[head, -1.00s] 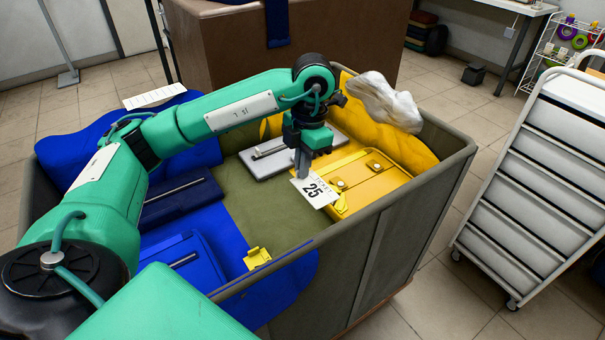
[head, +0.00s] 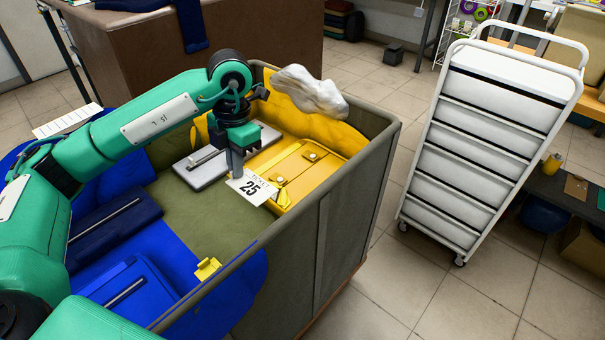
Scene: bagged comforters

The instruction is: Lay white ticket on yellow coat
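The white ticket (head: 252,188), printed with "25", is pinched at its upper left edge by my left gripper (head: 236,170). The gripper points down, shut on the ticket, inside the large bin. The yellow coat (head: 308,172) lies folded at the right side of the bin, with buttons and a strap showing. The ticket is at the coat's near left edge, partly over it; I cannot tell whether it touches the coat. My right gripper is not in view.
The olive bin (head: 345,205) has raised walls. It also holds a grey folded item (head: 225,160), blue garments (head: 130,285), a small yellow piece (head: 207,268) and a white crumpled bag (head: 310,92) at the back rim. A white drawer cart (head: 490,140) stands right, with clear floor between.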

